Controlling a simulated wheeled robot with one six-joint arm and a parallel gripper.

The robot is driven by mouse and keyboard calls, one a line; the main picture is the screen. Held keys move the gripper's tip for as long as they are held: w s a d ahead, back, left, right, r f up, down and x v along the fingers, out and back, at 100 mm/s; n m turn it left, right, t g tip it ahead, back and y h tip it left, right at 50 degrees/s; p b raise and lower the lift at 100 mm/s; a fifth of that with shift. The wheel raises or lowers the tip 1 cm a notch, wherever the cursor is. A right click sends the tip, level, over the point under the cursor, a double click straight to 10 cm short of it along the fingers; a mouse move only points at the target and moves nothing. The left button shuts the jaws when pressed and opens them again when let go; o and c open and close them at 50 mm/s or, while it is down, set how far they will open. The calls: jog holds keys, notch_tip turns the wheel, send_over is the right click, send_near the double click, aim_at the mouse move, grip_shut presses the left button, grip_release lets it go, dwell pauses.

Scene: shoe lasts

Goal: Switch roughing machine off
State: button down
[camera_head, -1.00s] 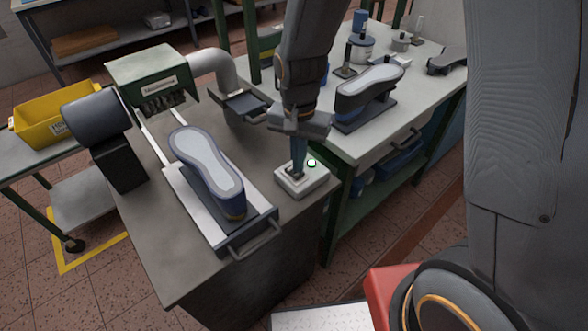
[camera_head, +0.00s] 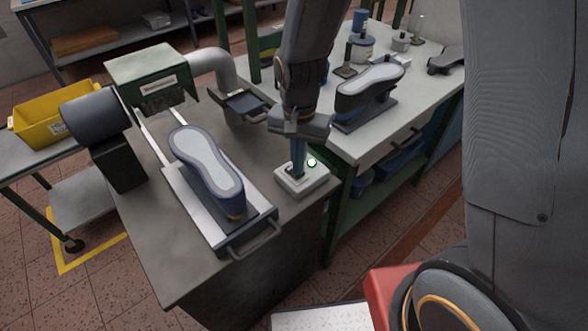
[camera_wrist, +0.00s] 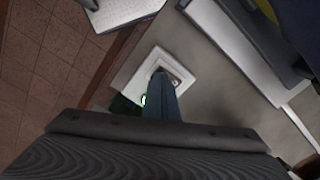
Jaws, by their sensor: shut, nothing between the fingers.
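The roughing machine (camera_head: 150,70) is a green housing with dark bristles at the back of the grey bench. A light-coloured switch box (camera_head: 302,186) sits at the bench's right edge, with a small lit green lamp (camera_head: 312,162). The box also shows in the wrist view (camera_wrist: 140,82), with the green lamp (camera_wrist: 144,99) beside my fingers. My gripper (camera_head: 297,176) is shut and empty, pointing down with its fingertips at the top of the box. In the wrist view the fingertips (camera_wrist: 162,78) cover part of the switch, so its position is hidden.
A shoe on a last (camera_head: 207,165) lies on a sliding carriage with a handle, left of the box. A second shoe (camera_head: 368,90) stands on the right-hand workbench (camera_head: 400,120). A yellow bin (camera_head: 55,115) is on a trolley at left.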

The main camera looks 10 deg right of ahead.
jog(key=shift+f, duration=0.4)
notch_tip(320, 180, up, 7)
jog(key=p, duration=0.6)
dwell(0.5)
jog(key=shift+d, duration=0.1)
dwell(0.3)
jog(key=s+d+r+n+b, duration=0.2)
jog(key=s+d, duration=0.2)
jog(key=d, duration=0.2)
jog(key=s+d+r+n+t+b, duration=0.1)
jog(key=s+d+r+n+b, duration=0.1)
jog(key=d, duration=0.4)
jog(key=shift+s+d+n, duration=0.25)
jog(key=shift+s+n, duration=0.35)
jog(key=shift+s, duration=0.25)
